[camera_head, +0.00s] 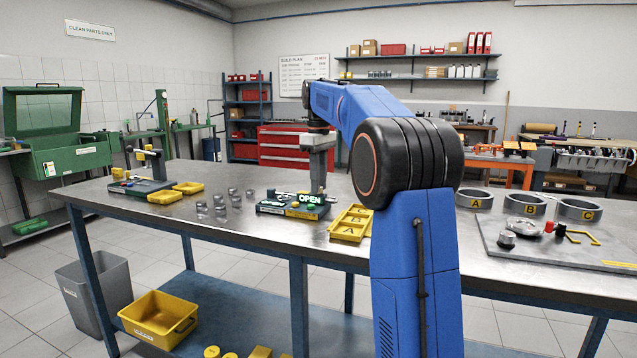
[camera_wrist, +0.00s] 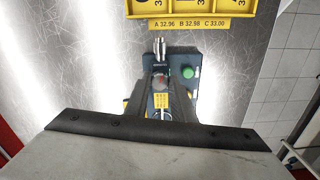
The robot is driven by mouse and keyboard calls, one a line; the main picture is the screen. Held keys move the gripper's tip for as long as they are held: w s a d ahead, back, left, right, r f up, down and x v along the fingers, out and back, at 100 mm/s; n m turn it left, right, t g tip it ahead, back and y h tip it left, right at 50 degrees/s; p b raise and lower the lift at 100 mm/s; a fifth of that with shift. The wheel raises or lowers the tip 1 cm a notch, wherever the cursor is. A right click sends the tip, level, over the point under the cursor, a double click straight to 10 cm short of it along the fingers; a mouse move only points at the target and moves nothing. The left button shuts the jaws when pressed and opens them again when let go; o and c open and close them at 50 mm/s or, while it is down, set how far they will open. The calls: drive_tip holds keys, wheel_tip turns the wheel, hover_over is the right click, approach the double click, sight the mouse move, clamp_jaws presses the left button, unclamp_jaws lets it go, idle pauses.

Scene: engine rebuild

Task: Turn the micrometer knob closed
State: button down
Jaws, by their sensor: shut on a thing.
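The micrometer station (camera_head: 275,208) is a dark base on the steel workbench, with a lit green OPEN sign (camera_head: 311,199). In the wrist view its base (camera_wrist: 187,90) carries a green button (camera_wrist: 188,72), a metal spindle part (camera_wrist: 160,46) and a small yellow label (camera_wrist: 161,101). My gripper (camera_head: 318,190) points straight down over the station's right part. In the wrist view its fingers (camera_wrist: 160,98) stand either side of the station's middle, shut on the micrometer knob. The knob is mostly hidden between the fingers, so its turn angle does not show.
A yellow sorting tray (camera_head: 346,234) is right of the station; its label (camera_wrist: 200,24) reads A 32.96, B 32.98, C 33.00. Several small metal parts (camera_head: 221,205) stand to the left. Rings marked A, B and C (camera_head: 526,205) and a parts plate (camera_head: 510,250) lie right of my arm.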

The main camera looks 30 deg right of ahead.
drive_tip(key=shift+n, duration=1.8)
drive_tip(key=c, duration=1.5)
unclamp_jaws()
drive_tip(key=shift+r, duration=0.15)
wheel_tip(320, 180, up, 12)
drive_tip(key=shift+f, duration=0.1)
